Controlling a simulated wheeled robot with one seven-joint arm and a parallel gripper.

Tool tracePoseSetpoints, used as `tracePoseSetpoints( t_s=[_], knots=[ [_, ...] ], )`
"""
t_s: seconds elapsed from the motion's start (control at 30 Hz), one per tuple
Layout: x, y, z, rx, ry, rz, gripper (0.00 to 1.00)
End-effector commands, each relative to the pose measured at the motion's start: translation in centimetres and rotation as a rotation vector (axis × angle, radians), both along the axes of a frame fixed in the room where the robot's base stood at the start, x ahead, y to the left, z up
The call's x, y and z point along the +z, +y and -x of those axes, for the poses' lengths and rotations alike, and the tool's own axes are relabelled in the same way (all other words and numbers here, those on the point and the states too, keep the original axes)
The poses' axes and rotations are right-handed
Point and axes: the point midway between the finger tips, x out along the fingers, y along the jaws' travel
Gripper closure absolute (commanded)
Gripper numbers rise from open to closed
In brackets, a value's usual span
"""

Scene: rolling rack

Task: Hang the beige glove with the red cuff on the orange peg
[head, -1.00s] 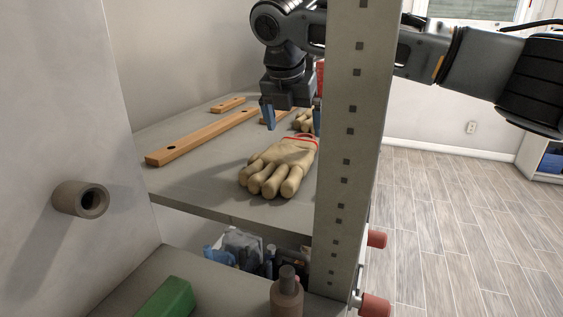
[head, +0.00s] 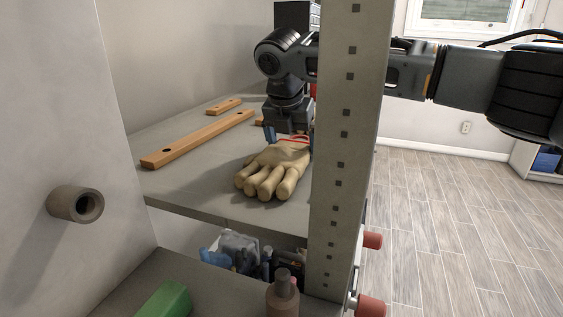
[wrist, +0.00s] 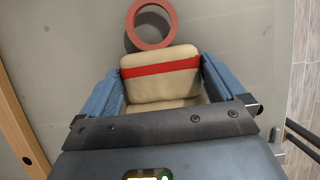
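The beige glove (head: 273,172) lies on the grey shelf with its fingers toward the head camera. The red band around its cuff shows in the wrist view (wrist: 160,66), with a red ring (wrist: 151,22) beyond the cuff end. My gripper (head: 290,138) is lowered over the cuff end. In the wrist view my blue fingers (wrist: 160,84) stand on both sides of the cuff, apart and very close to its edges. I cannot tell whether they touch it. No clearly orange peg shows; two reddish pegs (head: 372,240) stick out from the post's right side.
A perforated post (head: 343,150) stands close to the right of the glove and hides part of my arm. A brown-grey hollow peg (head: 76,204) juts from the left panel. Wooden strips (head: 200,138) lie on the shelf. Lower down are a green block (head: 163,300) and another peg (head: 283,298).

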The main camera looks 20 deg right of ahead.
Motion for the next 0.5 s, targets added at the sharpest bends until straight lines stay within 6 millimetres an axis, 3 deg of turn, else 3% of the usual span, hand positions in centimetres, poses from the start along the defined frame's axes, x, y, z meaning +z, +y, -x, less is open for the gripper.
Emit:
tracePoseSetpoints(
  t_s=[0.17, 0.2, 0.5],
  knots=[
    [0.04, 0.00, 0.00, 0.000, 0.000, 0.000, 0.36],
    [0.04, 0.00, 0.00, 0.000, 0.000, 0.000, 0.44],
    [0.62, 0.02, 0.00, 0.000, 0.000, 0.000, 0.44]
  ],
)
